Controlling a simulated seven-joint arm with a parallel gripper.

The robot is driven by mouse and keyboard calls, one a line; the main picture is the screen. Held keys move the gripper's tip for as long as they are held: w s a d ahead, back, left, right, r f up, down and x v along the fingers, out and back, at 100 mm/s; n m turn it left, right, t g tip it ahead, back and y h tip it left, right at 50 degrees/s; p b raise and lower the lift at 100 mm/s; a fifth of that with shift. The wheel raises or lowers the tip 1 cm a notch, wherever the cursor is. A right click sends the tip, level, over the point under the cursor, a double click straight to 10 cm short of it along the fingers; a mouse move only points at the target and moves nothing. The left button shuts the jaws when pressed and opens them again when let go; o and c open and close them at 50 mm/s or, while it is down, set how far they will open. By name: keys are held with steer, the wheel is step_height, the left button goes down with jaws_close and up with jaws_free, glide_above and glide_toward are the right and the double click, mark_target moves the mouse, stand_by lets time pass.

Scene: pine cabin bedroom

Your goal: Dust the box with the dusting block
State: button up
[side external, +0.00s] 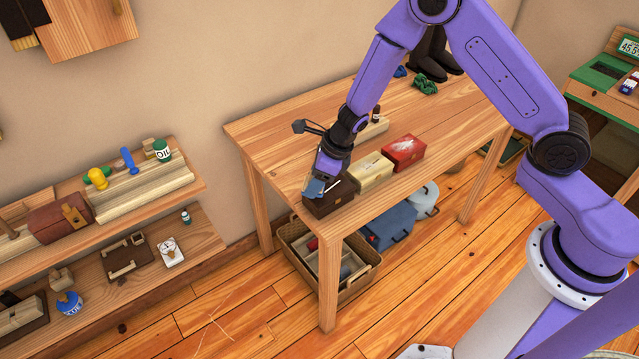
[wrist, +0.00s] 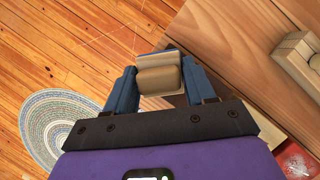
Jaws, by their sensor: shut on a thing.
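My gripper (side external: 315,188) is at the front left corner of the wooden table (side external: 275,130), at the dark brown box (side external: 333,203). In the side view the fingers mostly hide the block. The block is at or just over the brown box's top; I cannot tell whether they touch. A cream box (side external: 370,169) and a red box (side external: 404,151) stand in a row behind the brown one.
A pale wooden piece (side external: 375,129) with a small dark bottle stands behind the boxes. Dark boots (side external: 432,55) and a green item (side external: 425,84) are at the far end. A basket (side external: 366,277) is under the table. The tabletop left of the boxes is clear.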

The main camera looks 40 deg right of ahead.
steer(key=shift+d+r, duration=0.1)
steer(key=shift+r, duration=2.7)
